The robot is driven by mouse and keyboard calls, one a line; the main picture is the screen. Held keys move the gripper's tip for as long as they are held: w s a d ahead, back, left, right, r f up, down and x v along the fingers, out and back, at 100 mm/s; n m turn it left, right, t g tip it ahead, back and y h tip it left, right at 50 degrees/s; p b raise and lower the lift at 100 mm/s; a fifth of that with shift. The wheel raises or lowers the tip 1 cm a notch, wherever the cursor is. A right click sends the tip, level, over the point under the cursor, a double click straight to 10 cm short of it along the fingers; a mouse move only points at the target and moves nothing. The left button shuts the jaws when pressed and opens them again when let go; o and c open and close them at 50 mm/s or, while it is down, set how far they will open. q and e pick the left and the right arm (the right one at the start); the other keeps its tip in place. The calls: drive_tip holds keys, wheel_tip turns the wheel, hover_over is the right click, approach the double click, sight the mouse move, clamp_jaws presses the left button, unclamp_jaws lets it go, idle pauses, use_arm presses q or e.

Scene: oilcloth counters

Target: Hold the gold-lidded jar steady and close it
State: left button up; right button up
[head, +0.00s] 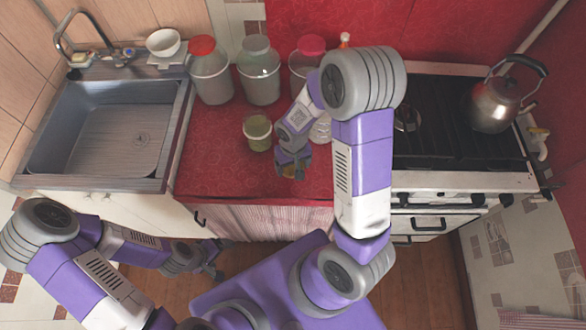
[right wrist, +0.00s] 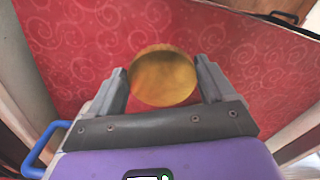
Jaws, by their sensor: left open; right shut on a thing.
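A small jar (head: 258,132) with olive-coloured contents stands upright on the red counter, its top appearing uncovered. My right gripper (head: 293,165) is just right of the jar and nearer the counter's front edge. It is shut on a round gold lid (right wrist: 162,76), which shows between its two fingers in the right wrist view. The lid is apart from the jar; in the head view the gripper mostly hides it. My left gripper (head: 214,262) is open and empty, low in front of the counter, away from the jar.
A red-lidded jar (head: 209,70), a clear jar (head: 258,72) and a pink-lidded jar (head: 304,62) stand behind. A clear glass object (head: 321,130) is partly hidden by my right arm. A sink (head: 110,135) is left; a stove with a kettle (head: 495,105) is right. The counter's front left is clear.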

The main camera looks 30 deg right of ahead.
sight(293, 168)
wheel_tip(293, 168, up, 5)
drive_tip(key=shift+f+p, duration=0.2)
drive_tip(key=shift+p, duration=0.15)
drive_tip(key=w+a+r+n, duration=0.1)
drive_tip(key=w+a, duration=0.3)
drive_tip(key=a, duration=0.1)
drive_tip(key=shift+r+n, duration=0.15)
drive_tip(key=shift+n, duration=0.25)
